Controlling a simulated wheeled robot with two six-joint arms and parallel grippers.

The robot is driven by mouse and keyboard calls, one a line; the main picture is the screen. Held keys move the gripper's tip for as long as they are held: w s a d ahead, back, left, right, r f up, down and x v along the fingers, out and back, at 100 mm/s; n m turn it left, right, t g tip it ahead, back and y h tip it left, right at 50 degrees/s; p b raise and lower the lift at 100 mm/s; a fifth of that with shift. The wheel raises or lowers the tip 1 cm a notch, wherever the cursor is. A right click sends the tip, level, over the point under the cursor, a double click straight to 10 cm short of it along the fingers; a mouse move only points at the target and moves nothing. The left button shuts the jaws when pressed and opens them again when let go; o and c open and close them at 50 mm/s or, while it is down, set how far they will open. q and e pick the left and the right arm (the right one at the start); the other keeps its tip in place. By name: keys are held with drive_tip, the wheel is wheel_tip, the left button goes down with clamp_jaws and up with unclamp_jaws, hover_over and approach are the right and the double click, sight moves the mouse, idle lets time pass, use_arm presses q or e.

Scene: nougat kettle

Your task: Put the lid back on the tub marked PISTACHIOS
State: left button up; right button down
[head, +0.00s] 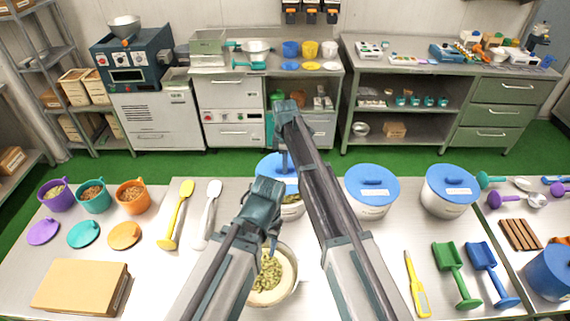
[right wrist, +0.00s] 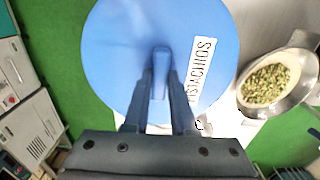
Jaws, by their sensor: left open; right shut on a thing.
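A round blue lid marked PISTACHIOS (right wrist: 112,55) fills much of the right wrist view. My right gripper (right wrist: 160,78) is shut on its upright handle. In the head view this blue lid (head: 268,166) shows partly behind my right arm, above a white tub (head: 292,211). I cannot tell whether it touches that tub. An open, pale round container of green nuts (head: 270,277) stands nearer to me; it also shows in the right wrist view (right wrist: 268,84). My left gripper (head: 270,243) is open over its far side, and hides part of it.
Two white tubs with blue lids, one in the middle (head: 372,190) and one further right (head: 450,190), stand right of my right arm. A yellow scoop (head: 178,215) and white scoop (head: 208,215) lie left. A thermometer-like yellow tool (head: 417,288) and green scoop (head: 455,272) lie right.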

sight(285, 175)
drive_tip(key=shift+f+b, duration=2.3)
drive_tip(key=shift+f, duration=0.35)
drive_tip(key=shift+f+b, duration=0.35)
drive_tip(key=shift+b, duration=0.05)
drive_tip(key=shift+c, duration=0.5)
unclamp_jaws()
drive_tip(key=shift+r, duration=0.1)
drive_tip(key=shift+r+p, duration=3.45)
drive_tip(key=shift+p, duration=0.1)
